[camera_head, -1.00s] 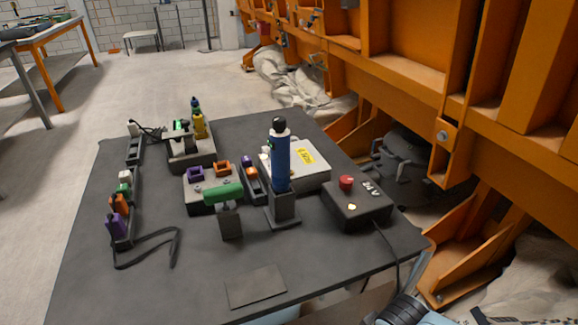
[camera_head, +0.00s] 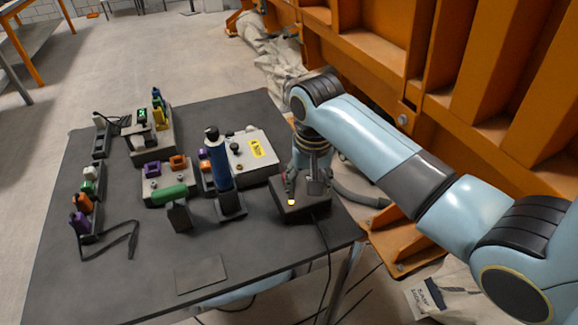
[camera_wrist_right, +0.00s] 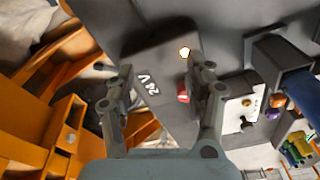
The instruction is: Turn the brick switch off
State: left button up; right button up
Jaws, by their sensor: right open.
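In the wrist view the red switch lies between the fingers (camera_wrist_right: 160,68), close to the right one. My left gripper is not in view.
A blue cylinder in a black stand (camera_head: 221,168) stands left of the brick. A cable (camera_head: 329,255) hangs off the front edge. Orange steelwork (camera_head: 440,110) rises at right.

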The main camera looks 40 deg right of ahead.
jog(key=w+r+m+p, duration=0.2)
jog(key=w+r+m, duration=0.1)
jog(key=w+r, duration=0.45)
jog(key=shift+g, duration=0.4)
notch_tip(320, 180, down, 11)
jog(key=shift+d+r+b, duration=0.1)
jog(key=shift+r+b, duration=0.1)
jog(key=shift+b, duration=0.75)
grip_shut()
